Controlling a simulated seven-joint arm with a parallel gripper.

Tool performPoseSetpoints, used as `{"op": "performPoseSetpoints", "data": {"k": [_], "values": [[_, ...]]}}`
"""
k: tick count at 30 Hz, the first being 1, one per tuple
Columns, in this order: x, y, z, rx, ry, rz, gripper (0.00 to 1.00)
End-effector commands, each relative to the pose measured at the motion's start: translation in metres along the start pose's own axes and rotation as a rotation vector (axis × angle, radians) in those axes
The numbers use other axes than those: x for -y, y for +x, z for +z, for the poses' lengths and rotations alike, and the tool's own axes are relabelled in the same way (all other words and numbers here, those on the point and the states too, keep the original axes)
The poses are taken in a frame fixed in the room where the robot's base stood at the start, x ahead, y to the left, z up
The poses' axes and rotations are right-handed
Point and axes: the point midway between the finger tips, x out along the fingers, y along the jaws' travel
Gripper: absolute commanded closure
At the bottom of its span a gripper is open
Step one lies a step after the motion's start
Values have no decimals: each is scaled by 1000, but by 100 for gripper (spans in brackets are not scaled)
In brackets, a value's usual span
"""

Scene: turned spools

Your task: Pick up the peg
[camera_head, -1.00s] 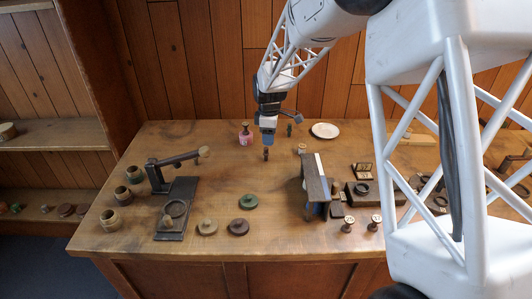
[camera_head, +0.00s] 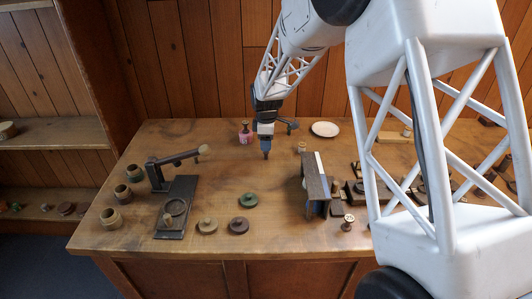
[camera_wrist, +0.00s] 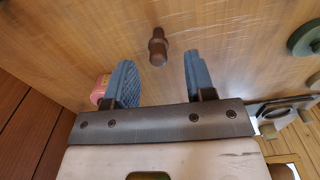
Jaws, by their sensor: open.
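The peg (camera_wrist: 158,47) is a small dark brown turned piece with a wider collar. In the wrist view it shows beyond the fingertips, roughly centred between the two fingers. My gripper (camera_wrist: 160,75) is open and empty, with its blue-grey fingers on either side of the line to the peg. In the head view my gripper (camera_head: 266,152) points down over the back middle of the table. There the peg cannot be made out and seems hidden by the fingers.
A dark upright stand (camera_head: 315,186) is at right front. Green (camera_head: 248,200), brown (camera_head: 238,226) and tan (camera_head: 207,226) discs lie in front. A lever device (camera_head: 176,208) stands left.

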Motion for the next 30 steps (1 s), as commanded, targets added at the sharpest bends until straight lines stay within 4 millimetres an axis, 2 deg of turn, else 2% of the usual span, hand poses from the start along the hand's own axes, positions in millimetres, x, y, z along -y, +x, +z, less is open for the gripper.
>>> {"op": "performPoseSetpoints", "data": {"k": [11,24,30], "values": [[0,3,0,0,0,-1,50],[-2,46,0,0,0,-1,50],[-2,53,0,0,0,0,50]]}}
